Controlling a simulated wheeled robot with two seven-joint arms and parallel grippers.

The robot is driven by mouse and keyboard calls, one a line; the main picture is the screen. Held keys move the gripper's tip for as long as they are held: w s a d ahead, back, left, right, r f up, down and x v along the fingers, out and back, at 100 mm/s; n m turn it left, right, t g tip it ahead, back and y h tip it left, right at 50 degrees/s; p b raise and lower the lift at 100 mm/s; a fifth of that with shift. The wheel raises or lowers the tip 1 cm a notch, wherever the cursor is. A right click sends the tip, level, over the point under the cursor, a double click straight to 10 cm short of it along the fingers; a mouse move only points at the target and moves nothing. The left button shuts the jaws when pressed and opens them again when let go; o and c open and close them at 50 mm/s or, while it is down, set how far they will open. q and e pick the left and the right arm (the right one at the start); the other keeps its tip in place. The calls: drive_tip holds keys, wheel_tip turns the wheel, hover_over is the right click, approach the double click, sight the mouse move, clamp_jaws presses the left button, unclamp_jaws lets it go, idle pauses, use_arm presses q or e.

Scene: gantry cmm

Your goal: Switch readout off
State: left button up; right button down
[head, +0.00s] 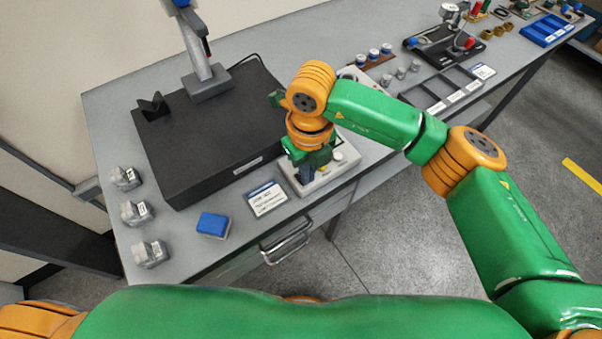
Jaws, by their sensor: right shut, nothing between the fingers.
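A light grey control box (325,181) sits at the front edge of the bench, beside the black block, with a round pale knob or button (338,157) on its right part. I cannot tell for sure whether this box is the readout, and no switch position can be made out. My right gripper (307,178) points down over the left part of the box, shut and empty. The gripper and wrist hide much of the box's top. Whether the fingertips touch it cannot be told. My left gripper is not in view.
A large black block (215,150) carries a grey column (203,65). Several grey metal parts (137,213) stand at the left. A blue pad (213,224) and a label card (266,198) lie near the front edge. Trays (440,90) and small parts fill the right side.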

drive_tip(key=shift+f+b, duration=0.9)
idle(0.4)
wheel_tip(320, 180, up, 7)
drive_tip(key=p, duration=0.4)
idle(0.3)
